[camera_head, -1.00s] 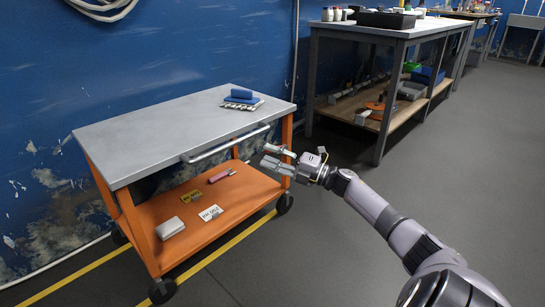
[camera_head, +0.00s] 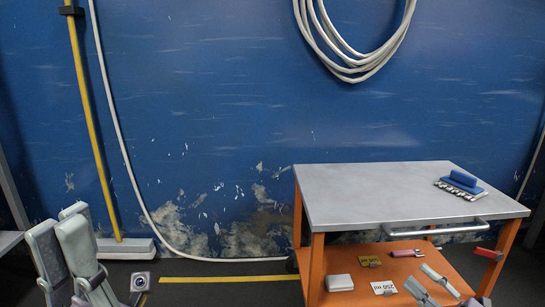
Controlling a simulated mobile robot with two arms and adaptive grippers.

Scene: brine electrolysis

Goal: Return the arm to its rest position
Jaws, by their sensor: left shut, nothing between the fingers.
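My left gripper (camera_head: 62,226) is large in the lower left corner of the head view. Its two grey fingers point up and lie close together, with nothing held. My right gripper (camera_head: 421,277) is at the bottom right, in front of the cart's lower shelf in the picture. Its two grey fingers are apart, with no object seen between them. The rest of both arms is mostly cut off by the lower edge.
The grey-topped orange cart (camera_head: 385,190) stands at right, with a blue-handled item (camera_head: 462,182) on top. Its lower shelf holds a white block (camera_head: 339,282), labels and a pink item (camera_head: 407,253). A yellow-handled broom (camera_head: 95,130) leans on the blue wall.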

